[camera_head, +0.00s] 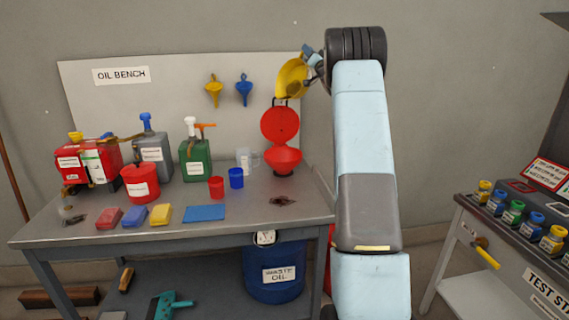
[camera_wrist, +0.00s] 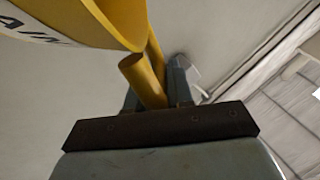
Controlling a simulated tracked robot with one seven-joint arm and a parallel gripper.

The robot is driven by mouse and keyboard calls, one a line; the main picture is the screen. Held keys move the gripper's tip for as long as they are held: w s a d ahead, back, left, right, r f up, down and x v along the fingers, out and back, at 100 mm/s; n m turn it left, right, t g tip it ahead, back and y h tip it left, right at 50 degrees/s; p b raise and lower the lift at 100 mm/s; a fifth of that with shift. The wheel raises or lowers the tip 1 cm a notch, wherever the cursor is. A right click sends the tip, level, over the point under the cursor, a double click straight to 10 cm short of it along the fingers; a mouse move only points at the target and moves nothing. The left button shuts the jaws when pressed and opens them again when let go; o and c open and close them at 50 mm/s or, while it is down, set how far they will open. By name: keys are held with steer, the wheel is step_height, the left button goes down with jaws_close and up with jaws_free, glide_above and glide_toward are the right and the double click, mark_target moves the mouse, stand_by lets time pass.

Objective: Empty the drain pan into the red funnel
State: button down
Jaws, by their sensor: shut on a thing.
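The yellow drain pan (camera_head: 292,78) is held up above the right end of the bench, steeply tilted, over the red funnel. The red funnel (camera_head: 283,158) stands on the bench with its round red lid (camera_head: 280,124) raised behind it. My gripper (camera_head: 315,66) is shut on the pan's yellow handle. In the wrist view, the handle (camera_wrist: 142,80) sits between the fingers of my gripper (camera_wrist: 155,92), and part of the pan (camera_wrist: 90,22) with dark lettering shows. The inside of the pan and any flow of oil cannot be made out.
The bench (camera_head: 110,235) holds a red bucket (camera_head: 140,183), several cans, a clear jug (camera_head: 244,160), and red and blue cups left of the funnel. A blue waste oil drum (camera_head: 273,275) stands underneath. A test stand (camera_head: 510,250) is at right.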

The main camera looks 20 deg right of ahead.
steer(key=shift+s+a+f+n+y, duration=0.15)
steer(key=shift+a+n+y, duration=0.2)
steer(key=shift+a+n, duration=0.2)
steer(key=shift+s+a+r+n+y, duration=0.1)
steer(key=shift+a+n+y, duration=0.25)
steer(key=shift+a+n, duration=0.2)
steer(key=shift+a+f, duration=0.1)
steer(key=shift+a, duration=0.05)
